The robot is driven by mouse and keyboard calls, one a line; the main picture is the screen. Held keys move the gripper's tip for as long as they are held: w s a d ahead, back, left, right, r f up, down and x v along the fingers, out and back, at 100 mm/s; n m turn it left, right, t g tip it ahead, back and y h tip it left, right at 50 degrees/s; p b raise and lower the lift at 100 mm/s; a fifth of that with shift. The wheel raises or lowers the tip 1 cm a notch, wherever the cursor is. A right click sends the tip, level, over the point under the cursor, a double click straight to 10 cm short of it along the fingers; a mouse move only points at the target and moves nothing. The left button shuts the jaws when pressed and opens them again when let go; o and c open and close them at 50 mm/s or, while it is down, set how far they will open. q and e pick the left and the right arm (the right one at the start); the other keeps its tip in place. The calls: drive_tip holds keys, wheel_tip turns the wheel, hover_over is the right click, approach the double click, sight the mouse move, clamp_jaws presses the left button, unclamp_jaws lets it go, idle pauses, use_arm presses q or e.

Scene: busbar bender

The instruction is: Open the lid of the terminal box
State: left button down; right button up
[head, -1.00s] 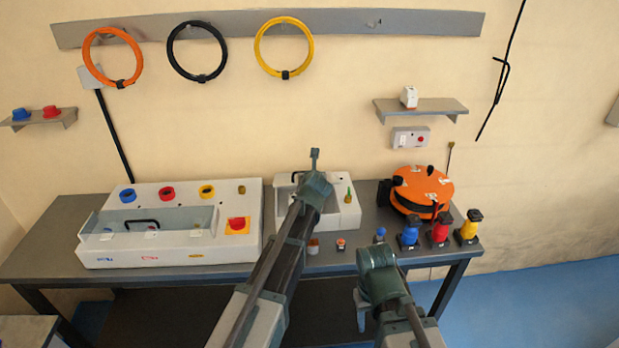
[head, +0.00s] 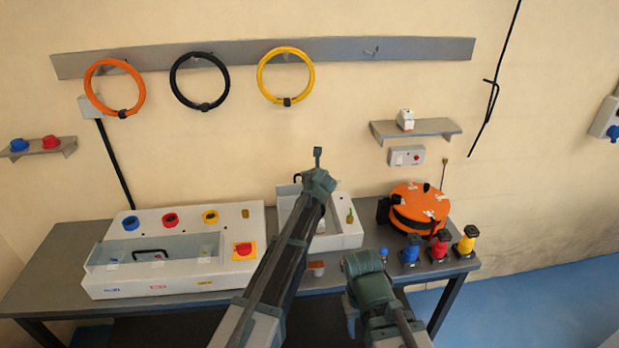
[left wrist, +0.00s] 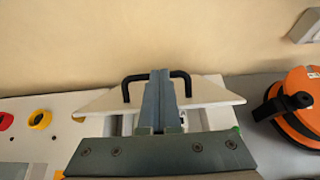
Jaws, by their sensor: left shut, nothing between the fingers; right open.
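The terminal box is the smaller white box (head: 347,241) at the middle of the bench in the head view. My left arm covers much of it. In the left wrist view its white lid (left wrist: 215,92) appears raised and tilted, with white box parts below it. The lid has a black handle (left wrist: 133,80). My left gripper (left wrist: 160,75) is shut and empty. Its fingers stand in front of the handle's middle and hide it; I cannot tell if they touch. It also shows in the head view (head: 318,151). My right gripper (head: 350,325) is open and apart, near the bench's front edge.
A larger white box (head: 165,287) with coloured rings and a red button stands left on the bench (head: 50,265). An orange cable reel (head: 420,203) and blue, red and yellow plugs (head: 440,246) stand right. Coloured hoops hang on the wall.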

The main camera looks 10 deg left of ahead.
use_arm(q)
drive_tip(key=w+a+r+p, duration=0.3)
drive_tip(key=w+r+p, duration=0.1)
drive_tip(key=w, duration=0.6)
drive_tip(key=shift+r, duration=0.35)
drive_tip(key=shift+d, duration=0.1)
idle(0.7)
